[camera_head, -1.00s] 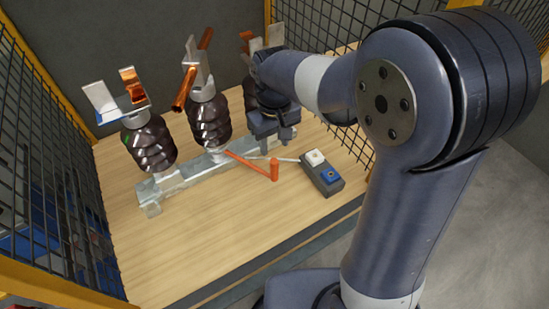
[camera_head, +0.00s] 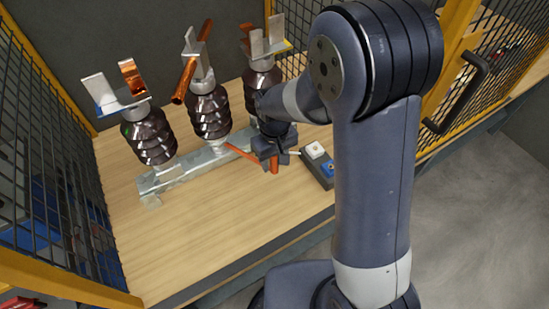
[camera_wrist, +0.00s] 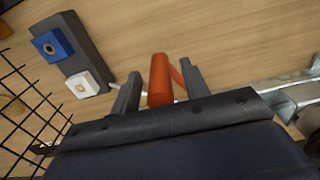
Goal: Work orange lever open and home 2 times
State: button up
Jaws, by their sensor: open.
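The orange lever (camera_head: 240,152) runs from the base of the middle insulator on the metal rail toward the front right. Its upright orange handle (camera_head: 275,165) stands at the free end, partly hidden by my gripper (camera_head: 275,160) in the head view. In the wrist view the orange handle (camera_wrist: 160,78) lies between the two dark fingers of my gripper (camera_wrist: 160,92), closer to the left finger, with a gap on the right side. The fingers are apart and not clamped on it. The lever arm (camera_wrist: 178,75) shows behind the right finger.
A grey control box (camera_head: 318,165) with a white and a blue button stands right of the lever; it also shows in the wrist view (camera_wrist: 72,58). Three dark ribbed insulators with metal contacts stand on the rail (camera_head: 180,175). Mesh fences (camera_head: 60,150) flank the wooden table (camera_head: 220,225).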

grip_shut()
dwell(0.3)
jog(key=shift+a, duration=0.1)
jog(key=shift+s+a, duration=0.25)
jog(key=shift+s, duration=0.2)
jog(key=s+a+m, duration=0.4)
jog(key=a+m, duration=0.1)
jog(key=a, duration=0.3)
jog(key=s+a+m+b, duration=0.1)
jog(key=s+a+m, duration=0.3)
jog(key=a, duration=0.5)
jog(key=shift+s+a+m, duration=0.15)
jog(key=shift+s+m, duration=0.25)
jog(key=shift+s, duration=0.1)
jog(key=shift+r, duration=0.1)
